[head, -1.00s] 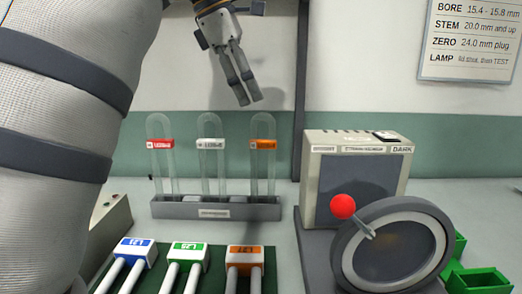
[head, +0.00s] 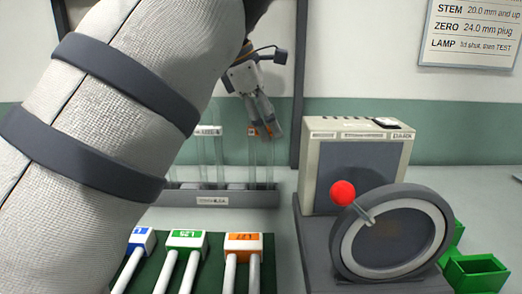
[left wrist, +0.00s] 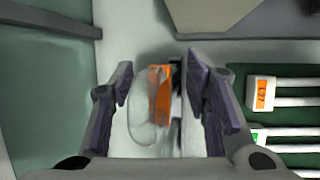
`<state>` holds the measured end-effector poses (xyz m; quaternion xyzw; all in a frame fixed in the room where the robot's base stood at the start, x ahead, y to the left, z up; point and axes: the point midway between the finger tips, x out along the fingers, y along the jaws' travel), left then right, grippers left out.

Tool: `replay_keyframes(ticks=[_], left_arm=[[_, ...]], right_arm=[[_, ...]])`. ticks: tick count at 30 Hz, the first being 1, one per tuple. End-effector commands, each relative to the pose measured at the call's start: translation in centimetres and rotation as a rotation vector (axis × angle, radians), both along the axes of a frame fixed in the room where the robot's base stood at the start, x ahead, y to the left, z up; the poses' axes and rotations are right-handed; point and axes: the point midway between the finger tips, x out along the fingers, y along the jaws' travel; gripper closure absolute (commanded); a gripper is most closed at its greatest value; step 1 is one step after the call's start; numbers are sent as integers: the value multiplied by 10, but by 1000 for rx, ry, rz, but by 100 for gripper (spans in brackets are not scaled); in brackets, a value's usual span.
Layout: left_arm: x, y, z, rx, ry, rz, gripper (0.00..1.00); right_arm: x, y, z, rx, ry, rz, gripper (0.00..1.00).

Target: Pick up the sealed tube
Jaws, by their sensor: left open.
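Clear glass tubes stand upright in a grey rack (head: 225,200) in the head view. The orange-labelled tube (head: 261,160) is at its right end, and the white-labelled tube (head: 208,150) stands to its left. I cannot tell by sight which tube is sealed. My left gripper (head: 262,122) is open at the upper part of the orange-labelled tube. In the left wrist view, this tube (left wrist: 160,95) lies between the two spread fingers (left wrist: 160,82), with a gap visible on each side. My left arm hides the rack's left end. My right gripper is not in view.
A beige test box (head: 355,130) and a round dark lid with a red knob (head: 342,193) stand right of the rack. Blue, green and orange tagged plugs (head: 243,243) lie in front. Green bins (head: 475,272) sit at the lower right.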

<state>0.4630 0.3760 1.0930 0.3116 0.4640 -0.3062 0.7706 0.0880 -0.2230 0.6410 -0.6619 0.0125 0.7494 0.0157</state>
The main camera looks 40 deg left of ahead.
Motion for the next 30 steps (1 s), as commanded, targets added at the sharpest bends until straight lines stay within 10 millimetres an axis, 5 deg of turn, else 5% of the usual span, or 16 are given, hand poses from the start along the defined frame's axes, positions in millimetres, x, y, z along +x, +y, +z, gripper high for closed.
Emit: replay_keyframes(ticks=[2, 8, 21, 30], left_arm=[[0, 0, 0, 0, 0, 0, 57], [0, 0, 0, 0, 0, 0, 100], [1, 2, 4, 6, -5, 0, 100], [2, 2, 54, 8, -10, -2, 100]], right_arm=[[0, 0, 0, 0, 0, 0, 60], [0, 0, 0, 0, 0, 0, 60], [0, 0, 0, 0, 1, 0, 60], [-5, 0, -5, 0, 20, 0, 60]])
